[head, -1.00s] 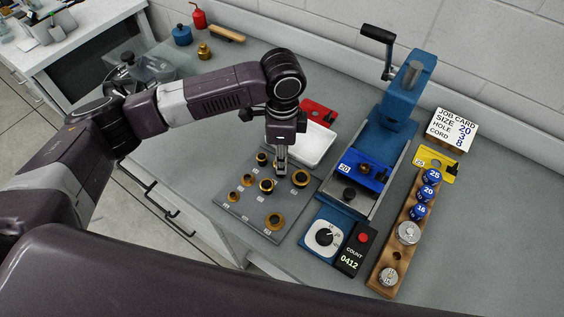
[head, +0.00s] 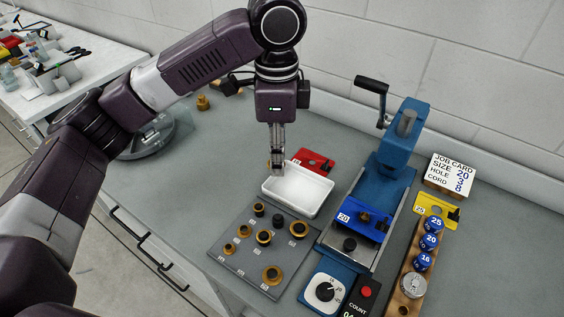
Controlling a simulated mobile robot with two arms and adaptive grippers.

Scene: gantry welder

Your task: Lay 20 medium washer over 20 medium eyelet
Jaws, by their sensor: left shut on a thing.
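My left gripper (head: 277,168) is shut on a small gold ring, seen edge-on and mostly hidden by the fingers; it appears to be a washer. It is held above the back left of the white tray (head: 322,207). The grey board (head: 218,262) carries rows of gold rings on dark posts. A dark post (head: 279,221) in its back row shows no gold ring around it. The press (head: 390,165) holds a blue block marked 20 (head: 366,219); I cannot make out an eyelet there. My right gripper is not in view.
A red plate (head: 313,161) lies behind the tray. A yellow plate (head: 437,208) and a wooden rack (head: 398,285) with blue numbered knobs stand right of the press.

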